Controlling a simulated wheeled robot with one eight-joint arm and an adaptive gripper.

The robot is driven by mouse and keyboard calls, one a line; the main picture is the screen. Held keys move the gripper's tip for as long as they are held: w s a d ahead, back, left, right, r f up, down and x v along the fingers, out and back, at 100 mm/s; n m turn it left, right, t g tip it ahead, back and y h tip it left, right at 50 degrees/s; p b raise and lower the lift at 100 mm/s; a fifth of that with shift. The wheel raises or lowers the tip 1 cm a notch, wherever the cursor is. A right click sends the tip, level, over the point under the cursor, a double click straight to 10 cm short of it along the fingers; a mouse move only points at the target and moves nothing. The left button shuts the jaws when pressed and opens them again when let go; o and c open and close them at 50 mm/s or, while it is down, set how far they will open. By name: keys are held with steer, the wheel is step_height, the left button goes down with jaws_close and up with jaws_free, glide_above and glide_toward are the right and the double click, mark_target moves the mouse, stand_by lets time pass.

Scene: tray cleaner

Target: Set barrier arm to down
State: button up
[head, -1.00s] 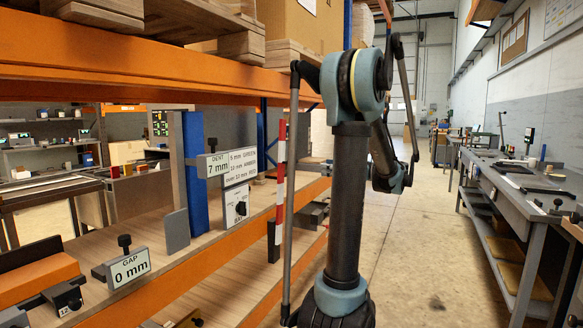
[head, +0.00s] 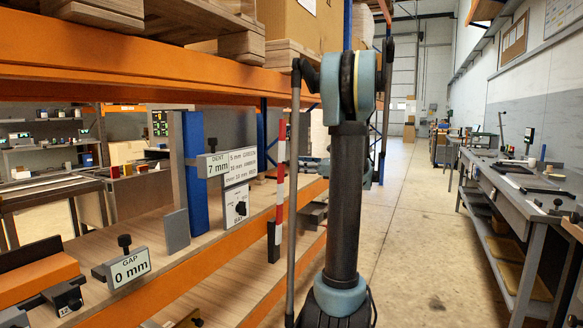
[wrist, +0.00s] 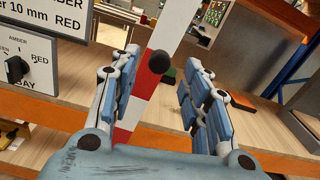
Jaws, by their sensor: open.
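The barrier arm (head: 281,180) is a red-and-white striped pole standing upright at the rack's front edge in the head view. In the wrist view the striped barrier arm (wrist: 165,35) runs up between the fingers, leaning slightly right. A dark round knob (wrist: 159,62) shows in front of it. My gripper (wrist: 162,66) is open, with one finger on each side of the knob and pole; I cannot tell whether either finger touches them. In the head view my gripper is mostly hidden behind my own arm.
A rotary switch box (head: 236,207) and a dent sign (head: 231,165) stand left of the barrier arm. The gap sign (head: 129,267) is nearer on the wooden shelf. Orange rack beams (head: 150,80) run above and below the shelf. The aisle (head: 425,240) to the right is clear.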

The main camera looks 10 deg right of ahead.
steer(key=shift+x, duration=2.25)
steer(key=shift+c, duration=0.3)
jaws_close()
